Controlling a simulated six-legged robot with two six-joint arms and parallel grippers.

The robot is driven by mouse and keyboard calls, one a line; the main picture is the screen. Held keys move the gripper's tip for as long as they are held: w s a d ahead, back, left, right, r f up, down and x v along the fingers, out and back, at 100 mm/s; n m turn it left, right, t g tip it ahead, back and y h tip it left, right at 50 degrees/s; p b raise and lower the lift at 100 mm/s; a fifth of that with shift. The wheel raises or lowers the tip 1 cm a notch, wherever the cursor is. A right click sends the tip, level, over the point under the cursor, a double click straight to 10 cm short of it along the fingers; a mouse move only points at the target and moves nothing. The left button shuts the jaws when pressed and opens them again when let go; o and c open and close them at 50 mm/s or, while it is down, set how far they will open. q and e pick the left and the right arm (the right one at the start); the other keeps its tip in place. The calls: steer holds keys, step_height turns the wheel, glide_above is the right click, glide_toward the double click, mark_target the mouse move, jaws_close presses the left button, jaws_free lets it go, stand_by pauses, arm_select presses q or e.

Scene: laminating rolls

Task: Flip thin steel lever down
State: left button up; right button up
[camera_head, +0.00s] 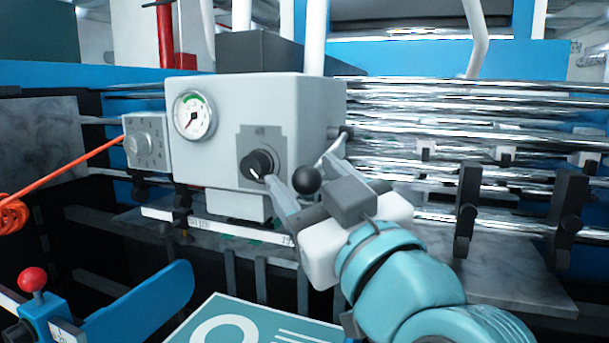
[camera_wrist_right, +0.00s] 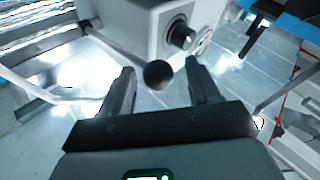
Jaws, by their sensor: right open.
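The thin steel lever (camera_head: 331,153) sticks out from the right side of a grey box and slants down toward me to a round black ball knob (camera_head: 307,180). In the right wrist view the lever (camera_wrist_right: 117,48) runs from the upper left to the knob (camera_wrist_right: 158,75). My right gripper (camera_head: 298,168) is open, with one finger on each side of the knob. In the wrist view the gripper (camera_wrist_right: 160,67) shows gaps between the knob and both fingers. My left gripper is not in view.
The grey box (camera_head: 228,112) carries a pressure gauge (camera_head: 194,115) and a black rotary knob (camera_head: 256,165) close to my right gripper's left finger. Shiny rollers (camera_head: 400,130) run behind it. A red ball handle (camera_head: 33,280) is at lower left.

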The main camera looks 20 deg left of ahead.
steer(key=v, duration=0.7)
steer(key=shift+r, duration=0.3)
steer(key=shift+s, duration=0.2)
